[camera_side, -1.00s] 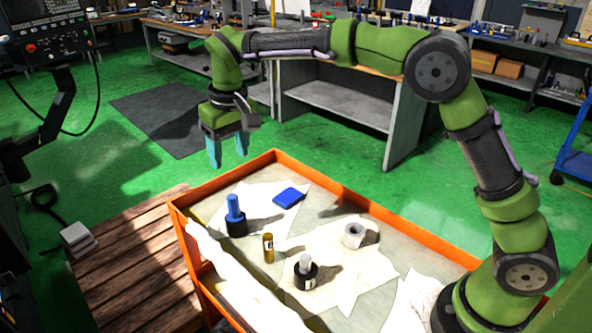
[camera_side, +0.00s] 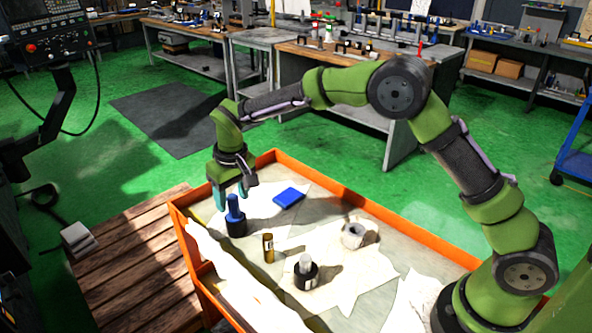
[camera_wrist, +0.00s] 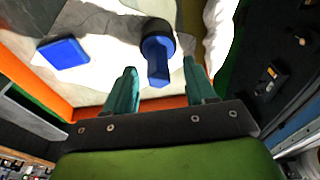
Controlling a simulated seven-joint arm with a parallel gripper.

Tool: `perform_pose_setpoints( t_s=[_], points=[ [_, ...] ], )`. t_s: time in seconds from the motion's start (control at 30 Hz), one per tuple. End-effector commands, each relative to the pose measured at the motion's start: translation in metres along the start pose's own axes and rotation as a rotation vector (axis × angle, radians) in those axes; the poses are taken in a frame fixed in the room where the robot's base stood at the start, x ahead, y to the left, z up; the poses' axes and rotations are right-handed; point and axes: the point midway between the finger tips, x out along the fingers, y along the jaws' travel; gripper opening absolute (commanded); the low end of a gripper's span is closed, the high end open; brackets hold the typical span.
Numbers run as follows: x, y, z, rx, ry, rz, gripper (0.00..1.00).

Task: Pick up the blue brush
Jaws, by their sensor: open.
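The blue brush (camera_side: 235,214) stands upright in the tray, with a blue handle and a wide black lower part. In the wrist view the brush (camera_wrist: 156,62) appears between and just beyond the two teal fingers. My gripper (camera_side: 231,199) is open, pointing down right at the upper handle, with a finger on either side in the picture. In the wrist view my gripper (camera_wrist: 162,90) shows a clear gap between the fingers, and nothing is clamped. I cannot tell whether a finger touches the handle.
The orange-rimmed tray (camera_side: 400,230) also holds a flat blue box (camera_side: 289,197), a small gold cylinder (camera_side: 268,248), a black-based bottle (camera_side: 306,273) and a grey roll (camera_side: 354,234). The blue box (camera_wrist: 64,54) lies left of the brush in the wrist view. White paper covers parts of the tray.

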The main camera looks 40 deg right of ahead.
Motion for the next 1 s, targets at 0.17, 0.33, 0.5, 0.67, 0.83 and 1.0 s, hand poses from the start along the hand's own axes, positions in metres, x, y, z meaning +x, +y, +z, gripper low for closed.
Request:
perform_pose_setpoints(
  t_s=[0.17,0.33,0.5,0.67,0.83,1.0],
  points=[
    [0.025,0.002,-0.002,0.001,-0.002,-0.001,0.55],
    [0.03,0.002,-0.002,0.001,0.0,-0.001,0.55],
    [0.03,0.002,-0.002,0.001,0.0,-0.001,0.51],
    [0.03,0.002,-0.002,0.001,0.001,-0.001,0.26],
    [0.03,0.002,-0.002,0.001,0.001,-0.001,0.0],
    [0.029,0.002,-0.002,0.001,0.001,-0.001,0.0]
  ],
)
